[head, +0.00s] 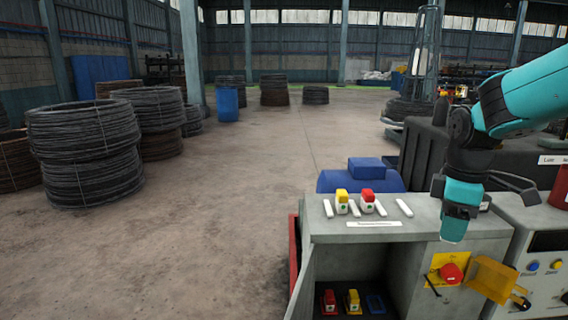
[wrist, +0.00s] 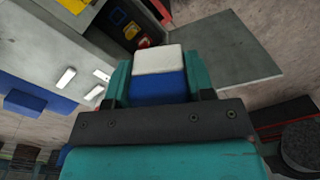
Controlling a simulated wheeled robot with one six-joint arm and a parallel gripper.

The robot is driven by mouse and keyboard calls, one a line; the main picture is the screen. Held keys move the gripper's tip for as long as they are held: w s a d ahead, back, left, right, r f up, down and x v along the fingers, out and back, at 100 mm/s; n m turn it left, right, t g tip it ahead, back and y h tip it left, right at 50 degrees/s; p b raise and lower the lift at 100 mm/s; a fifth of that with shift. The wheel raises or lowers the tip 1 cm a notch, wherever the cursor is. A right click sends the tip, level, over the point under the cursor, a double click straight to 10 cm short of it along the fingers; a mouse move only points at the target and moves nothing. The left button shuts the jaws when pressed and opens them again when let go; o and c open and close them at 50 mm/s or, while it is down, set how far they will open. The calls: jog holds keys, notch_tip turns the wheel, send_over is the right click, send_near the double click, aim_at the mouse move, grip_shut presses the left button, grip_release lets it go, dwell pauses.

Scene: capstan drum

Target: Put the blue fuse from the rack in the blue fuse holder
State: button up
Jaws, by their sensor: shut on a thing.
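My gripper (head: 455,222) is above the right part of the grey cabinet's top. It also shows in the wrist view (wrist: 158,82), shut on the blue fuse (wrist: 158,90), which has a white end. In the head view the fuse is hidden by the gripper. The blue fuse holder (head: 376,304) is low inside the open cabinet, at the right of the row, and looks empty. The rack (head: 374,224) on the cabinet top carries a yellow-topped fuse (head: 342,201) and a red-topped fuse (head: 367,201) between white strips.
A red fuse (head: 329,302) and a yellow fuse (head: 352,301) sit in holders beside the blue one. The cabinet door (head: 302,287) stands open on the left. A red knob on a yellow plate (head: 449,272) and a yellow flap (head: 492,279) are on the front.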

jog(key=s+f+m, duration=0.1)
jog(key=f+m, duration=0.3)
jog(key=f, duration=0.5)
jog(key=s+a+f+m, duration=0.1)
jog(key=f+m, duration=0.3)
jog(key=f, duration=0.6)
jog(key=s+f+m, duration=0.3)
jog(key=f+m, duration=0.1)
jog(key=f, duration=0.6)
jog(key=shift+s+a+b, duration=0.15)
jog(key=shift+b, duration=0.25)
